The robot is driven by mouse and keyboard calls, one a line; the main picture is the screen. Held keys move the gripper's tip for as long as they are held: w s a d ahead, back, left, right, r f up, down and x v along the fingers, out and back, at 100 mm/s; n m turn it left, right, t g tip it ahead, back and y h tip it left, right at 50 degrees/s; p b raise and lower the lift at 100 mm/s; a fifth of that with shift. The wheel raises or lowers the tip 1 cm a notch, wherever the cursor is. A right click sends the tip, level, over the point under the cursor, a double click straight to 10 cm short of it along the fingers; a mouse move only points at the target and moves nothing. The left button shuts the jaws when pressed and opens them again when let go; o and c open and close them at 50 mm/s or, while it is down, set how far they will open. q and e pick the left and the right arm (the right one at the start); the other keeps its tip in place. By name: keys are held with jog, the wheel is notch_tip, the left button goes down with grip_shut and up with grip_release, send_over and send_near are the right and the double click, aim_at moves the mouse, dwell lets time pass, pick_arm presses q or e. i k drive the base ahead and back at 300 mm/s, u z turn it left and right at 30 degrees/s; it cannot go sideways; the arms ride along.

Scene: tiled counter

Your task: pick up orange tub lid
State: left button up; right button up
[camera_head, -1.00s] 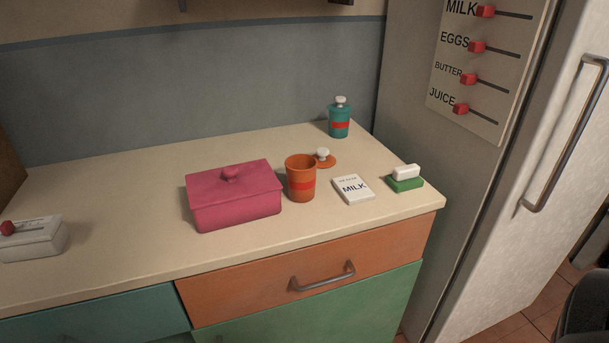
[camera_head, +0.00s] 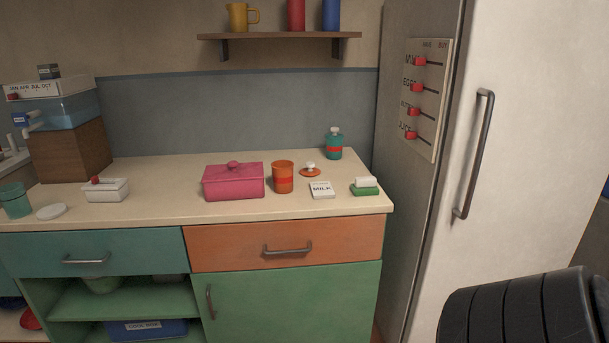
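The orange tub lid (camera_head: 310,171) lies flat on the counter, with a white knob on top. It is just right of and slightly behind the open orange tub (camera_head: 283,177), which has a red band. The lid is apart from the tub and appears unobstructed. A dark, ribbed part of my own body fills the lower right corner of the head view. Neither my left nor my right gripper is in view.
A pink lidded box (camera_head: 233,182) stands left of the tub. A teal bottle (camera_head: 334,144) is behind the lid. A milk card (camera_head: 322,190) and a green-and-white block (camera_head: 365,187) lie in front. The fridge (camera_head: 500,150) borders the counter's right end.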

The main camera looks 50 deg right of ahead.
aim_at(310, 170)
jog(key=z, duration=1.05)
jog(key=i, duration=0.9)
jog(key=z, duration=1.15)
